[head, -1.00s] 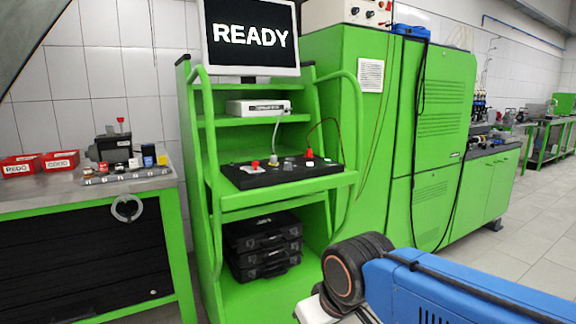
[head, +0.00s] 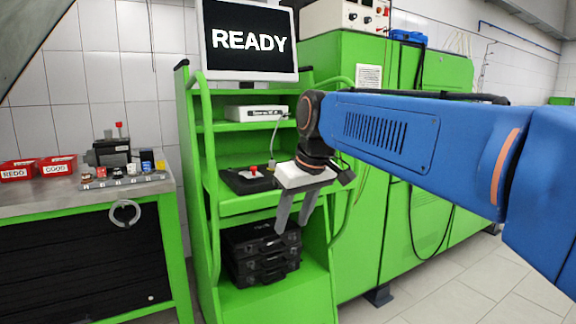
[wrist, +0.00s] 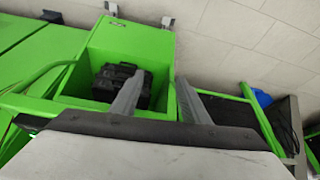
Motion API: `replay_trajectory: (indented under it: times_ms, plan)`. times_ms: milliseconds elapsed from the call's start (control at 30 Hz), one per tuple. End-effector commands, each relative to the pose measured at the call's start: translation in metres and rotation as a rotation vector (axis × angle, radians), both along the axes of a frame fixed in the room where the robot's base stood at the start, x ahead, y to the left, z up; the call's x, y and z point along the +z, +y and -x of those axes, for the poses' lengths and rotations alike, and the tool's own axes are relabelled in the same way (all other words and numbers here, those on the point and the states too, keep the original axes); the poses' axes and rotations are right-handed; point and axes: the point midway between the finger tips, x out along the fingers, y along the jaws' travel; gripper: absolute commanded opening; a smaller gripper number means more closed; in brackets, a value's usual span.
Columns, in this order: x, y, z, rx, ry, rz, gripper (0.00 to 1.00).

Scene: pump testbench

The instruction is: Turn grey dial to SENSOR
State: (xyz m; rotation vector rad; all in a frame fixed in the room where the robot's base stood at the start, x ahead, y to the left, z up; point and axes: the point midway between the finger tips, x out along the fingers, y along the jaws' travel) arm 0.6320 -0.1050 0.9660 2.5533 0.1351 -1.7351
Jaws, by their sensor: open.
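The black control panel (head: 237,184) lies on the green rack's middle shelf in the head view. A red button (head: 253,170) shows on it. My wrist and gripper cover its right part, so the grey dial is hidden and its setting cannot be read. My gripper (head: 291,227) is open and empty, its two grey fingers pointing down in front of the rack below the shelf. In the wrist view the open fingers (wrist: 159,78) frame the rack's lower bay; no dial shows there.
A screen (head: 249,40) reading READY tops the green rack (head: 205,150). Black cases (head: 262,255) are stacked in its lower bay. A curved green rail (head: 207,150) rises at the rack's left. A workbench (head: 60,200) with red bins (head: 58,165) stands left.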

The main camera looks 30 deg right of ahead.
Motion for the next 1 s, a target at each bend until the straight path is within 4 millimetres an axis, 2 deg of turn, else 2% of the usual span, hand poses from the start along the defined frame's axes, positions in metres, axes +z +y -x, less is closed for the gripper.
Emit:
replay_trajectory:
  times_ms: [33,200,500,700,900,1000]
  plan:
    - [0.018,-0.008,-0.017,0.008,0.001,-0.001,0.41]
    - [0.073,-0.031,-0.062,0.056,0.004,-0.004,0.41]
    - [0.152,-0.084,-0.132,0.156,0.000,-0.007,0.41]
    - [0.191,-0.123,-0.168,0.229,-0.008,-0.004,0.41]
    - [0.210,-0.149,-0.186,0.278,-0.014,0.001,0.41]
    - [0.214,-0.153,-0.189,0.289,-0.017,0.002,0.41]
